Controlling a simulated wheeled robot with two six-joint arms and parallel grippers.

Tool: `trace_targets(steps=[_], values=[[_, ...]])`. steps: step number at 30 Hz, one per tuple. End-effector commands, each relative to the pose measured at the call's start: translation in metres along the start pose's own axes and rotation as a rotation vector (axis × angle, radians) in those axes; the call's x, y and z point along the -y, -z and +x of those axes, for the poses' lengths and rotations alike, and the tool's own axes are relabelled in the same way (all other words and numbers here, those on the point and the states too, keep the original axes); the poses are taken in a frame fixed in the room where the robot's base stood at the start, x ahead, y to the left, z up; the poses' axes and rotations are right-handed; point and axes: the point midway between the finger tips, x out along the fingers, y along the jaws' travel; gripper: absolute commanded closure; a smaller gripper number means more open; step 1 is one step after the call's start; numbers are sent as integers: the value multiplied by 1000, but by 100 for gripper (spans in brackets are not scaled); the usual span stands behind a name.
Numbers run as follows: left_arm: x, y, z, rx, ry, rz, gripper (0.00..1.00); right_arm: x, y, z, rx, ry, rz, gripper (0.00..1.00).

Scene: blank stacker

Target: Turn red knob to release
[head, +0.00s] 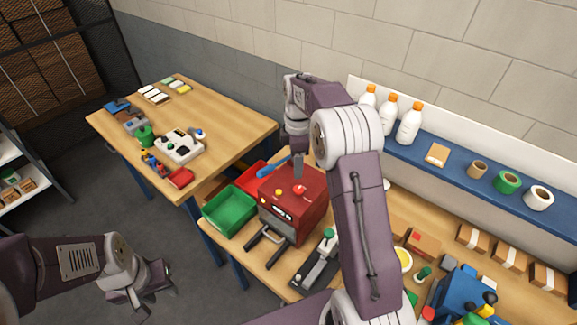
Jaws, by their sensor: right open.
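A green tray (231,211) stands left of the machine, with a red tray (252,177) behind it. A black-and-grey tool with a green knob (318,262) lies to the right. A blue shelf (460,172) with bottles and tape rolls runs along the wall.

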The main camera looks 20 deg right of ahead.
Motion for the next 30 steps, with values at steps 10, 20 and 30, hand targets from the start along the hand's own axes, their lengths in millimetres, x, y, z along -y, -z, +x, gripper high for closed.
trace_targets(steps=[10, 20, 30], values=[[0, 0, -13, 1, 0, 0, 64, 2, 0, 32, 1, 7, 1, 48], [0, 3, -29, 0, 0, 0, 64, 1, 0, 86, 0, 3, 1, 48], [0, 2, -28, 1, 0, 0, 64, 0, 0, 91, 0, -1, 1, 62]])
